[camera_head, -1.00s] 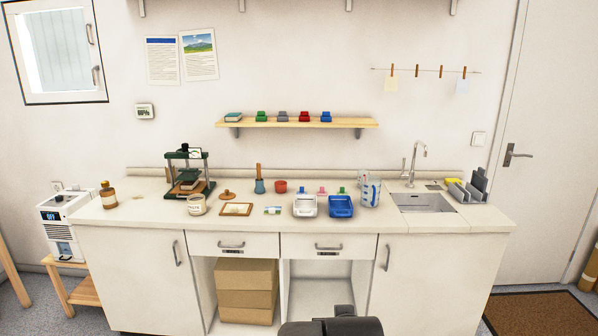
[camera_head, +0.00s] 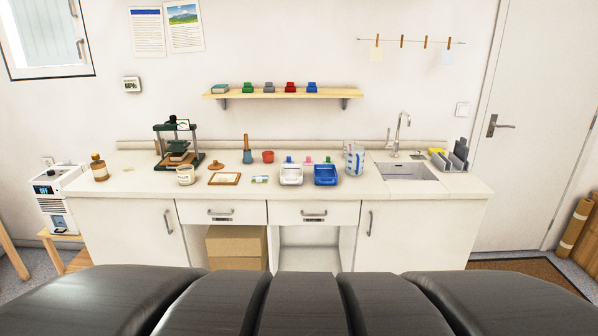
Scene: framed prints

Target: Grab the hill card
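A small card (camera_head: 260,180) with a green and pale blue picture, which looks like the hill card, lies on the white counter (camera_head: 130,184). It sits between a wooden frame (camera_head: 238,180) on its left and a white tray (camera_head: 291,178) on its right. It is too small to make out details. Dark rounded parts of my own body fill the bottom of the view. My gripper's fingertips do not show.
A blue tray (camera_head: 325,178) and a patterned jug (camera_head: 354,160) stand right of the white tray, before the sink (camera_head: 408,172). A green press (camera_head: 178,146) and a jar (camera_head: 185,175) stand left. A shelf (camera_head: 283,94) hangs above.

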